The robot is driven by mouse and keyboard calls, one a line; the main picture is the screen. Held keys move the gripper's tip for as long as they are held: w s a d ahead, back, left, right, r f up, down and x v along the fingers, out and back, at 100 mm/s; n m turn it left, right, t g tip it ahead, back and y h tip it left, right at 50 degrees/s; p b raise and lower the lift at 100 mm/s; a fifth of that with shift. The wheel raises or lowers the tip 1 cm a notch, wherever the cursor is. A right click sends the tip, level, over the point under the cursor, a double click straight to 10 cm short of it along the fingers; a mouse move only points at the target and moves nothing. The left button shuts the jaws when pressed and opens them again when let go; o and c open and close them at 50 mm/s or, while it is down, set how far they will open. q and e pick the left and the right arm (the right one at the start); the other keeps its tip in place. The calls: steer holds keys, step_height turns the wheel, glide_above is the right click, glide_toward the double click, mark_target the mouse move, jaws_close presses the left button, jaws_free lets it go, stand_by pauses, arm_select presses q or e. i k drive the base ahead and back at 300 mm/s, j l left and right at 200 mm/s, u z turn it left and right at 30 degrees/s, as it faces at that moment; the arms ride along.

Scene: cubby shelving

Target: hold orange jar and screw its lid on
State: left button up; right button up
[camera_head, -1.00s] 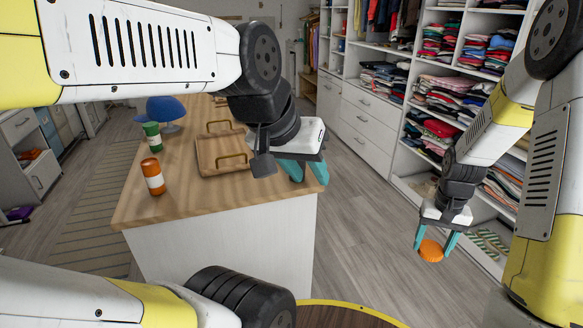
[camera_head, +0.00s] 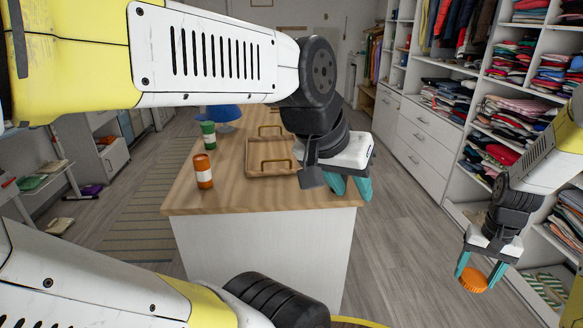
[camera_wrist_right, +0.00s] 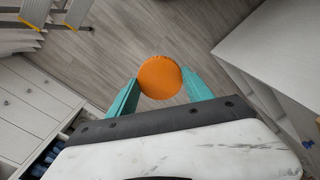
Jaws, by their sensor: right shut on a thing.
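The orange jar (camera_head: 203,173), with a white label band, stands upright on the wooden counter (camera_head: 225,205) near its left front edge. The round orange lid (camera_head: 473,280) is between the teal fingers of my right gripper (camera_head: 477,271), held in the air over the floor at the right. The lid also shows in the right wrist view (camera_wrist_right: 160,77), its flat face toward the camera. My left gripper (camera_head: 350,186) hangs at the counter's right edge, to the right of the jar and apart from it. Its fingers look parted, with nothing visible between them.
A green jar (camera_head: 208,137) stands just behind the orange jar. A wooden tray (camera_head: 255,172) with handles lies to their right, close to my left gripper. A blue bowl-like object (camera_head: 225,113) is further back. Shelves of folded clothes (camera_head: 508,100) line the right side.

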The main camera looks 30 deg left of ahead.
mark_target(202, 162)
steer(key=u, duration=1.6)
